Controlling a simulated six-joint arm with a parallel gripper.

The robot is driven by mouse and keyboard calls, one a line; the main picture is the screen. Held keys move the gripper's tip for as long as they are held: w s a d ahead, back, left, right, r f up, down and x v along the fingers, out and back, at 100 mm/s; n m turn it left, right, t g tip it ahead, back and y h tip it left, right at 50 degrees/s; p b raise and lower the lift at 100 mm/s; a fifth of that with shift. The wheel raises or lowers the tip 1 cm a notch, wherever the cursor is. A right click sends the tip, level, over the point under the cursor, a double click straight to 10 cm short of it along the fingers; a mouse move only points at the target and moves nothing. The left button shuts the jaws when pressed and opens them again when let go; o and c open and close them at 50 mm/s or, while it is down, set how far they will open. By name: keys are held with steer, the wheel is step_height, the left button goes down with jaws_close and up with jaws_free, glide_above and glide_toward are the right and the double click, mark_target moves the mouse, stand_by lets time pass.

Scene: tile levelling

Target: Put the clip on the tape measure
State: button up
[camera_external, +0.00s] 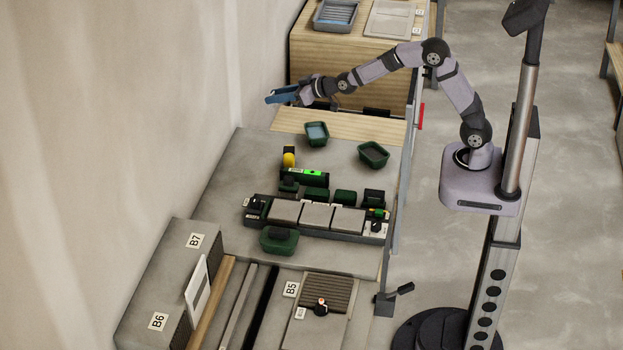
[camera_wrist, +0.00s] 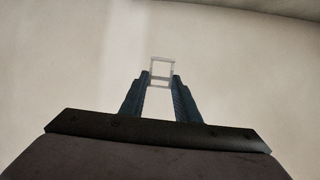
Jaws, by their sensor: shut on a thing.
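My gripper (camera_external: 280,96) is raised at the upper left, above and beyond the far end of the grey work surface, pointing towards the pale wall. In the wrist view, its two blue fingers (camera_wrist: 160,84) are shut on a small pale, square frame-like piece, which I take to be the clip (camera_wrist: 161,61). The clip sticks out past the fingertips; I cannot make it out in the external view. The yellow and black tape measure (camera_external: 289,158) stands on the work surface, below and well apart from my gripper. It does not show in the wrist view.
A black level with a green window (camera_external: 312,173) lies just beside the tape measure. Green bins (camera_external: 317,133) and (camera_external: 373,154) stand near the far end. Grey tiles (camera_external: 317,216) sit in a row with small dark green items behind. A wooden cabinet (camera_external: 345,75) stands beyond.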

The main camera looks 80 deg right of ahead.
steer(key=s+a+r+n+y, duration=0.1)
steer(key=s+a+r, duration=0.1)
steer(key=s+a, duration=0.15)
steer(key=y, duration=0.1)
glide_above(293, 150)
step_height(293, 150, down, 5)
steer(key=shift+n, duration=0.3)
steer(key=shift+f+p, duration=0.6)
steer(key=shift+f, duration=2.3)
steer(key=shift+f, duration=0.1)
steer(key=shift+f+p, duration=0.45)
steer(key=shift+f, duration=1.5)
